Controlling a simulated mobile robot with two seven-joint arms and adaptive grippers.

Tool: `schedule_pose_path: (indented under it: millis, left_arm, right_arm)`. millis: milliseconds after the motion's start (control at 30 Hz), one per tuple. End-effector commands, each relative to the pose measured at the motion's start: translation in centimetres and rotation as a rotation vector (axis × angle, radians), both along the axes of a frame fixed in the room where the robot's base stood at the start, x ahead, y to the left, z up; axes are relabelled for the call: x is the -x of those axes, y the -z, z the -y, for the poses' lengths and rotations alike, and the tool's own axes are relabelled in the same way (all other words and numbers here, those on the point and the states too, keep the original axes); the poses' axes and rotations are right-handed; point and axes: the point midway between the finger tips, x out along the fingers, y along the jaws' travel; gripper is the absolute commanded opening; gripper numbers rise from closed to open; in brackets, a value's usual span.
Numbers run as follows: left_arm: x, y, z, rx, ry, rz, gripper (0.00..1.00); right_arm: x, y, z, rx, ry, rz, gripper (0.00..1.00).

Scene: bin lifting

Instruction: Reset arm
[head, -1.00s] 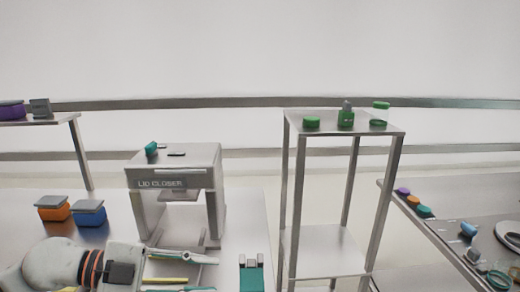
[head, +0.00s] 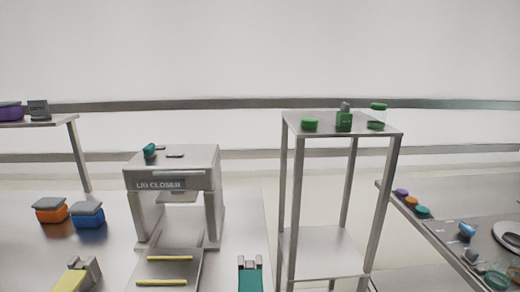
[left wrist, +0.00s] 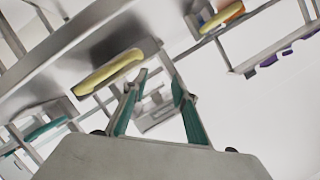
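My left gripper shows only in the left wrist view (left wrist: 158,80). Its two teal-padded fingers are apart, with nothing held between them. My left arm does not show in the head view. My right gripper is in neither view. The lid closer (head: 168,183), a grey press, stands on the left table. A plate (head: 170,270) with two yellow strips (head: 168,258) lies at its front, clear of any gripper.
Orange (head: 51,210) and blue (head: 88,215) lidded boxes stand left of the lid closer. A yellow-and-grey item (head: 78,276) and a teal-and-grey item (head: 250,274) sit at the front. A tall metal stand (head: 290,200) holds green items. A side table (head: 450,190) is at right.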

Motion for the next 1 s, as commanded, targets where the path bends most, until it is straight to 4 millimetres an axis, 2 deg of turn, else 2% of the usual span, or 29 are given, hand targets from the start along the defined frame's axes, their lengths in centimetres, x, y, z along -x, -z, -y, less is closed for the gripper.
schedule_pose_path:
  millis: [33, 200, 400, 600, 1000]
  left_arm:
    - [1.4, 1.9, -0.6, -0.009, -0.025, -0.074, 0.28]
    - [5.5, 6.3, -1.9, -0.051, -0.067, -0.276, 0.28]
    - [9.6, 9.8, -2.7, -0.085, -0.081, -0.459, 0.28]
    - [13.6, 12.4, -3.1, -0.112, -0.076, -0.622, 0.28]
    - [11.5, 17.2, 1.9, 0.046, 0.038, -0.540, 0.28]
  right_arm:
    - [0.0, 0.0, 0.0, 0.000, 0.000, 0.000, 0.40]
    - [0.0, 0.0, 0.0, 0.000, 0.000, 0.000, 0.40]
    - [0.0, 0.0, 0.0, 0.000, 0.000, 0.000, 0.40]
    - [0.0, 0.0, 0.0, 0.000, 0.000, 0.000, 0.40]
    - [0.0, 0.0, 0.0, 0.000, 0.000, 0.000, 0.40]
